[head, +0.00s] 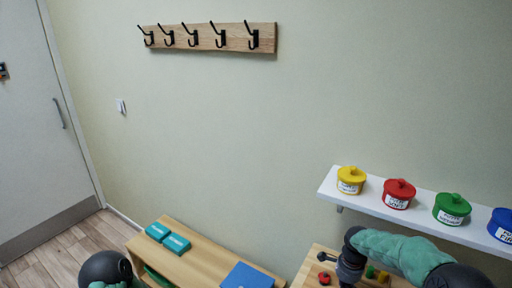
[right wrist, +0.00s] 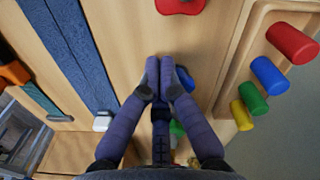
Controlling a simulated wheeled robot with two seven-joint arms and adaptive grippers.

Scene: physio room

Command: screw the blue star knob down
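A small part of a blue object, perhaps the blue star knob (right wrist: 186,79), shows in the right wrist view just right of my fingertips; the fingers hide the rest. My right gripper (right wrist: 159,75) has its fingertips together over the wooden board (right wrist: 120,30), with nothing visible between them. I cannot tell whether they touch the blue object. In the head view the right gripper is mostly hidden by its own arm, at the lower edge. My left gripper is out of view.
A red knob (right wrist: 180,5) is ahead of the fingers; a green piece (right wrist: 177,128) is partly hidden below them. A white shelf (head: 330,185) holds coloured pots.

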